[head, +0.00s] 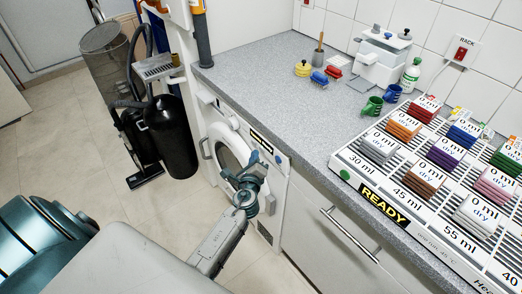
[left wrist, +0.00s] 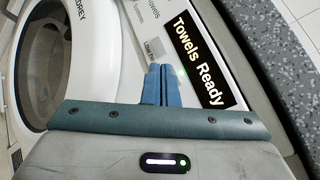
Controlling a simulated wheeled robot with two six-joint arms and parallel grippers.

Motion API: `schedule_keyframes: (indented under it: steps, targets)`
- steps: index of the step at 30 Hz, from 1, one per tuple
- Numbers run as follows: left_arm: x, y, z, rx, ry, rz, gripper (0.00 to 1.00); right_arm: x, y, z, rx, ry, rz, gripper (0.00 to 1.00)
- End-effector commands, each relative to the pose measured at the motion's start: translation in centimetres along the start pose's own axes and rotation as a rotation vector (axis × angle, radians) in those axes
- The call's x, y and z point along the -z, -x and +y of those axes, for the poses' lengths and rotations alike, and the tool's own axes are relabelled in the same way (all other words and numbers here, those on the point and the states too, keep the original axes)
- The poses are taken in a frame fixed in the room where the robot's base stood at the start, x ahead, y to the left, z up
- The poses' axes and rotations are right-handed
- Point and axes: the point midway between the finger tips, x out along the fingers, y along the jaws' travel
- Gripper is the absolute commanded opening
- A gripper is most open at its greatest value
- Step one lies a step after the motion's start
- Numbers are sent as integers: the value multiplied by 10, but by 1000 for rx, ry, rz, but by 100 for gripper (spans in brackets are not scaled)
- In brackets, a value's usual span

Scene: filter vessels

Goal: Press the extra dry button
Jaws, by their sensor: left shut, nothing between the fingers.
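A white front-loading machine (head: 214,124) stands under the counter, with a round door; the door also shows in the left wrist view (left wrist: 88,50). Its black display (left wrist: 200,62) reads "Towels Ready". Small printed labels sit beside the display, one reading "Towels" and one partly covered starting "Low". I cannot make out an extra dry label; the fingers hide part of the panel. My left gripper (head: 253,160) is shut and empty in front of the machine's panel. Its blue fingertips (left wrist: 161,70) are by the display, next to a small green glow; contact cannot be told. My right gripper is not in view.
The grey counter (head: 270,75) runs above the machine. A white rack (head: 345,176) marked READY holds several coloured stacks. A drawer handle (head: 350,234) juts out at right. A black vacuum cleaner (head: 170,135) stands at left. The tiled floor (head: 60,165) is clear in places.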

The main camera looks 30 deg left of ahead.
Motion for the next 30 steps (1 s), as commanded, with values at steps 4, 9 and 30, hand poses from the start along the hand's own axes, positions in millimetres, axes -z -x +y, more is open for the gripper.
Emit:
schedule_keyframes:
  steps: [4,9,30]
  targets:
    - [-1,1,1,0,0,0,0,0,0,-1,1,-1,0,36]
    - [-1,2,1,0,0,0,0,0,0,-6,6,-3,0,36]
    - [-31,43,31,0,0,1,0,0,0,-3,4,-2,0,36]
